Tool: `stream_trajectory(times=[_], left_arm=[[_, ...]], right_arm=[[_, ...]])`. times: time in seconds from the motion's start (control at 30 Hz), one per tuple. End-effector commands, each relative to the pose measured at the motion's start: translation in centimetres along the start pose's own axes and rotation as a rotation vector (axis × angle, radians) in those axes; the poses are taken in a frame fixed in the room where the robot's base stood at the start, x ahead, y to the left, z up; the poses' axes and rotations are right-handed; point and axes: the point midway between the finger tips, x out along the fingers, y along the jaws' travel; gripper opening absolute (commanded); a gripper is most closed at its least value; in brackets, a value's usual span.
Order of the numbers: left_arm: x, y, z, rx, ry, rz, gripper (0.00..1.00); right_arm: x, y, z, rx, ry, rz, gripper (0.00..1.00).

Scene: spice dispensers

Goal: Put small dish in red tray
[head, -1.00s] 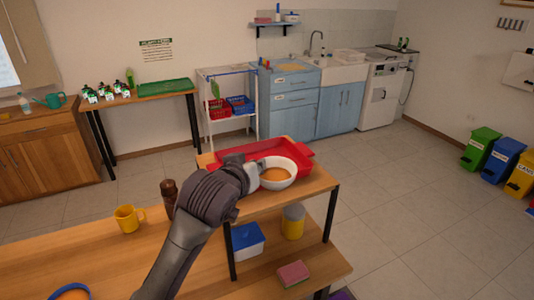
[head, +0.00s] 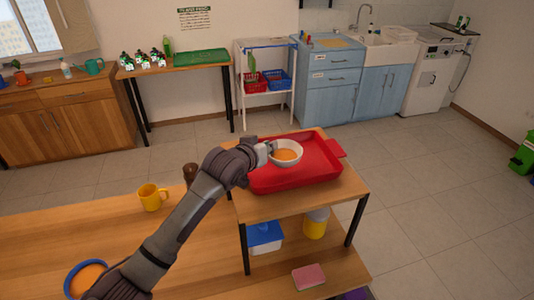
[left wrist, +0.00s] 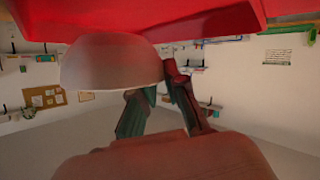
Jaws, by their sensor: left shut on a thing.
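The small dish (head: 286,154) is a white round bowl with an orange-brown inside, upright over the left part of the red tray (head: 322,178). My left gripper (head: 268,148) is shut on the dish's left rim. In the left wrist view, which looks upside down, the dish (left wrist: 112,62) is a pale dome between the red tray (left wrist: 215,18) and the gripper fingers (left wrist: 160,98). Its base is close to the tray; I cannot tell whether it touches. My right gripper is not in view.
The tray lies on a raised wooden shelf (head: 300,204) with black legs. A yellow mug (head: 152,198) and a dark brown grinder (head: 190,173) stand left of it. A blue-rimmed dish (head: 72,272) is at the lower left. Most of the tray's right side is empty.

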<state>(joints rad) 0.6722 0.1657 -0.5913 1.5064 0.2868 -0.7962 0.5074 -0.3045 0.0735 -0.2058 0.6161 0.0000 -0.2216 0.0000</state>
Motion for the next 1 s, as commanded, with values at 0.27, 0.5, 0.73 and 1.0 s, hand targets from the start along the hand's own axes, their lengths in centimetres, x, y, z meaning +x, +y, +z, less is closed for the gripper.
stream_trajectory(times=[0.27,0.5,0.73,1.0], left_arm=[[1.0,-1.1,1.6,-0.001,-0.003,0.0,0.0],[1.9,-1.7,3.6,-0.001,0.002,0.002,0.0],[1.9,-1.7,3.7,-0.001,0.002,0.002,0.0],[2.0,-1.8,4.0,0.0,0.0,0.001,0.37]], right_arm=[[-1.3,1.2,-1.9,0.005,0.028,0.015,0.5],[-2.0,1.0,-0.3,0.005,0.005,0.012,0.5],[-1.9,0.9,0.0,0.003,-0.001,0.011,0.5],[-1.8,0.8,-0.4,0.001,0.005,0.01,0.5]])
